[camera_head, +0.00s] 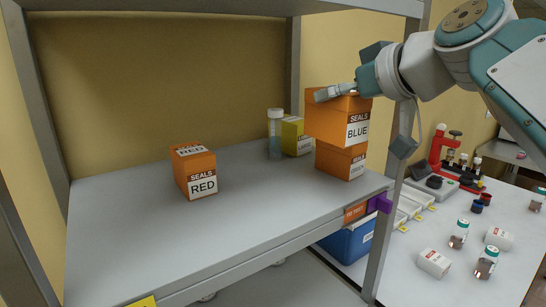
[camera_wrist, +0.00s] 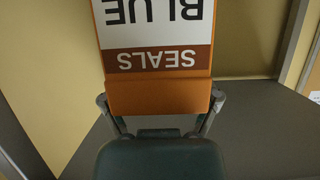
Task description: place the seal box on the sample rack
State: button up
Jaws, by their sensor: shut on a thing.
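My gripper (camera_head: 336,93) is shut on an orange seal box labelled SEALS BLUE (camera_head: 325,125), near the right end of the grey shelf (camera_head: 240,235). In the wrist view the held seal box (camera_wrist: 160,95) lies between the two fingers, its label upside down. Just below it, another orange box (camera_head: 335,162) stands on the shelf; whether the two touch I cannot tell. A third orange box, labelled SEALS RED (camera_head: 203,187), stands upright further left. No separate sample rack is clearly identifiable; the shelf belongs to a metal-framed rack.
A clear tube with a pale cap (camera_head: 275,135) and a yellow box (camera_head: 294,138) stand behind the orange boxes. A metal post (camera_head: 388,235) bounds the shelf at right. A white table (camera_head: 440,280) beyond holds jars and white boxes. The shelf's front left is clear.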

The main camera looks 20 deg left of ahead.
jog(key=a+f, duration=0.6)
jog(key=f, duration=0.1)
jog(key=a+f, duration=0.3)
jog(key=shift+w+a+f, duration=0.1)
jog(key=shift+w+f, duration=0.1)
jog(key=shift+w, duration=0.05)
jog(key=shift+a+f, duration=0.15)
jog(key=shift+a, duration=0.1)
jog(key=shift+a, duration=0.1)
jog(key=o, duration=1)
jog(key=shift+d, duration=0.2)
